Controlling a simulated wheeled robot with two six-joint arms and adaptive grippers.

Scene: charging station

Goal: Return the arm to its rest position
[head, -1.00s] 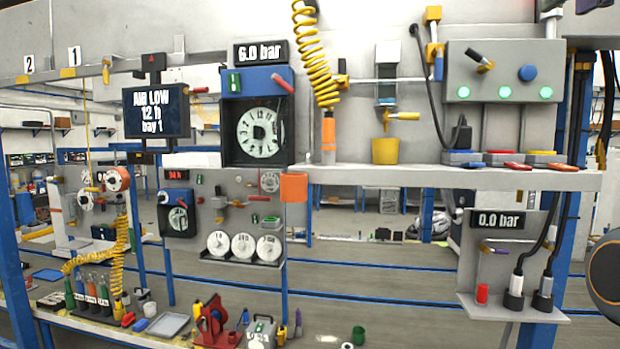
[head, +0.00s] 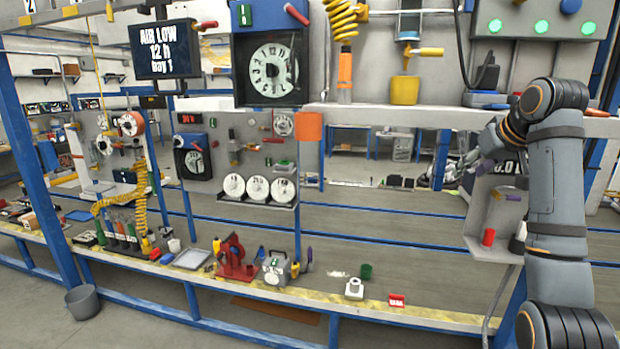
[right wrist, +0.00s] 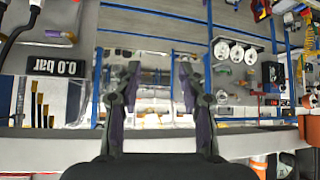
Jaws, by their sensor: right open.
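My right arm (head: 556,190) rises from the lower right in the head view and bends at the top towards the shelf. Its gripper (head: 474,163) points left, in front of the small panel with the 0.0 bar display, and partly covers it. In the right wrist view the two fingers (right wrist: 158,68) stand wide apart with nothing between them. My left arm and gripper do not show.
The grey shelf edge (head: 450,116) runs close by my right wrist. The 0.0 bar panel (head: 481,220) holds a red cylinder (head: 488,237). A long bench (head: 320,297) carries several tools.

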